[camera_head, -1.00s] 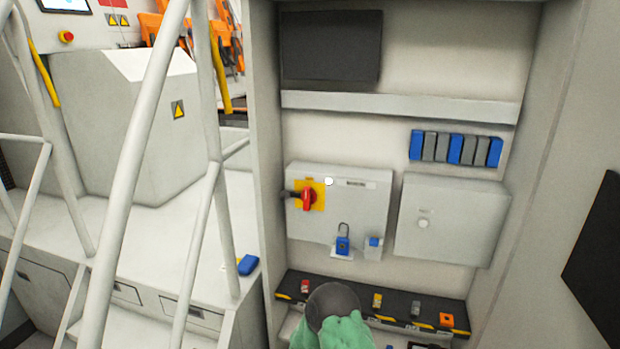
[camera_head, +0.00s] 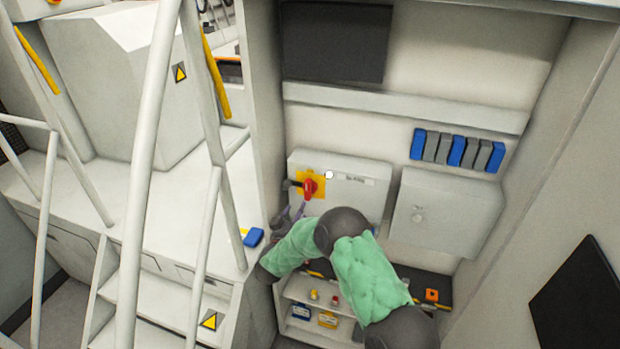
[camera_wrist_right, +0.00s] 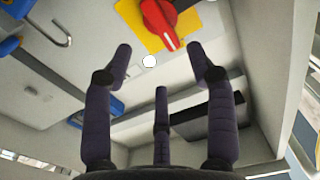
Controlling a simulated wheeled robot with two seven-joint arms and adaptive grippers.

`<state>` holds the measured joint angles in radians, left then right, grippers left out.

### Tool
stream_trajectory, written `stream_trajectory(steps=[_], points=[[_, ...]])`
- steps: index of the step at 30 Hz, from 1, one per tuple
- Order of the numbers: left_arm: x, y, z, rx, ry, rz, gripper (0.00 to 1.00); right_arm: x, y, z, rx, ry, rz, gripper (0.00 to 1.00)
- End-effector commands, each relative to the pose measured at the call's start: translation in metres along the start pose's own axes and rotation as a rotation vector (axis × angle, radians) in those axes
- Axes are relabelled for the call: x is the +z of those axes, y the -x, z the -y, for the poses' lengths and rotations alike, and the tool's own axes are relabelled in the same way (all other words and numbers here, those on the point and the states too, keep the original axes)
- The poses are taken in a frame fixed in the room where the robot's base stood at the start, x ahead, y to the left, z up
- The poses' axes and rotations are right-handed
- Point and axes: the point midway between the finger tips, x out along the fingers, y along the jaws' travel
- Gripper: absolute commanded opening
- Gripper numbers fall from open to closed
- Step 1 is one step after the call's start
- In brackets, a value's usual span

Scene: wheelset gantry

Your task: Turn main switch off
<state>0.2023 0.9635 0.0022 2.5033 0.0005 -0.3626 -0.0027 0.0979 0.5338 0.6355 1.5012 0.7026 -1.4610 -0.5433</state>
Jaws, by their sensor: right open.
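The main switch is a red rotary handle (camera_head: 309,187) on a yellow plate (camera_head: 303,178), on the left part of a grey box (camera_head: 352,194) on the cabinet's back wall. My right gripper (camera_head: 291,209) is just below the switch in the head view, partly hidden by my arm. In the right wrist view the red handle (camera_wrist_right: 163,24) and yellow plate (camera_wrist_right: 201,24) are at the top, beyond the fingertips. The right gripper (camera_wrist_right: 160,62) is open, with its fingers spread and nothing between them. My left gripper is not in view.
A second grey box (camera_head: 447,213) is to the right, below a row of blue and grey blocks (camera_head: 457,150). White railings (camera_head: 150,150) stand left. A shelf (camera_head: 300,292) with small locks is below. A padlock shackle (camera_wrist_right: 60,28) shows in the wrist view.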

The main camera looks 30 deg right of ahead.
Motion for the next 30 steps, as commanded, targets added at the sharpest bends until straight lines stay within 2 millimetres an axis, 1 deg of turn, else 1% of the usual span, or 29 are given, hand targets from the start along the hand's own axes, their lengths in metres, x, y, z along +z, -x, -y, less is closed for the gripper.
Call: stream_trajectory(steps=[1, 2, 7, 16, 21, 25, 30], points=[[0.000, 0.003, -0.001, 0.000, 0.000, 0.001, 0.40, -0.006, -0.001, -0.001, 0.009, 0.000, -0.006, 0.57], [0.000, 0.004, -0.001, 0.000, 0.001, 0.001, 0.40, -0.007, -0.002, -0.002, 0.013, 0.000, -0.009, 0.57], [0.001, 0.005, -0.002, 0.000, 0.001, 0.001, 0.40, -0.008, -0.018, -0.003, 0.017, -0.001, -0.014, 0.57], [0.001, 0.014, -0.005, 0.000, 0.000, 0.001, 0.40, -0.009, -0.070, -0.004, 0.017, -0.002, -0.013, 0.57], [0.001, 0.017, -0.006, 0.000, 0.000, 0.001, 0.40, -0.008, -0.093, -0.004, 0.015, -0.002, -0.012, 0.57], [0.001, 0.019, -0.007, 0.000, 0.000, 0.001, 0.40, -0.008, -0.104, -0.004, 0.015, -0.001, -0.012, 0.57], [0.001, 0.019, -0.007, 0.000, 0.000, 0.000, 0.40, -0.009, -0.109, -0.003, 0.013, -0.001, -0.012, 0.57]])
